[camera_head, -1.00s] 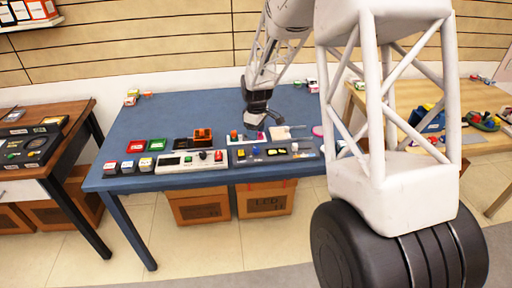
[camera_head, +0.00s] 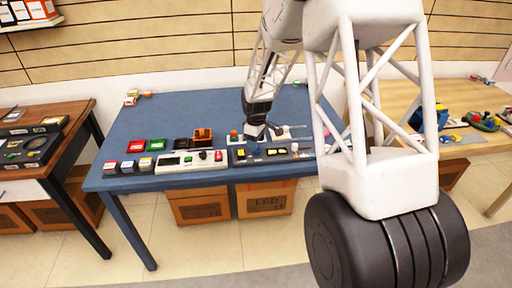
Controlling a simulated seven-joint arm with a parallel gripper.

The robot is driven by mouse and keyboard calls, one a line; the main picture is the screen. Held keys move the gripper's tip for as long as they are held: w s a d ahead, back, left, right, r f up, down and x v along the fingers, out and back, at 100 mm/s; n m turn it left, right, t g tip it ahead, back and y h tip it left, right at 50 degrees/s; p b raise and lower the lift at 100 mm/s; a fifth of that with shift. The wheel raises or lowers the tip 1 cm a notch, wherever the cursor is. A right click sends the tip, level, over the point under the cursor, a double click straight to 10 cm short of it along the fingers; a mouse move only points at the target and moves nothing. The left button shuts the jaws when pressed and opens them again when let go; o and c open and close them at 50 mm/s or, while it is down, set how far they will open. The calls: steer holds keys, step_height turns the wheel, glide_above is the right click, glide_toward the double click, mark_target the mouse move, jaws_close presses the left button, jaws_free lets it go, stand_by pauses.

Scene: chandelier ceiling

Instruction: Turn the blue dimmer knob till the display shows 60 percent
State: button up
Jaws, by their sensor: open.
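The grey control panel (camera_head: 300,157) lies along the front edge of the blue table, with yellow and dark parts on it. My gripper (camera_head: 255,138) points down over the left half of this panel, just at or above its back edge. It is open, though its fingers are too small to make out. A white panel (camera_head: 163,169) with a small display (camera_head: 170,160) stands left of the grey one. The figure on the display is too small to read.
On the white panel are a green, a black and a red control (camera_head: 218,155). Green and red trays (camera_head: 135,147), an orange block (camera_head: 203,135) and several small boxes (camera_head: 111,167) stand to the left.

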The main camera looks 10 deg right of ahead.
steer(key=shift+f, duration=1.45)
steer(key=c, duration=0.9)
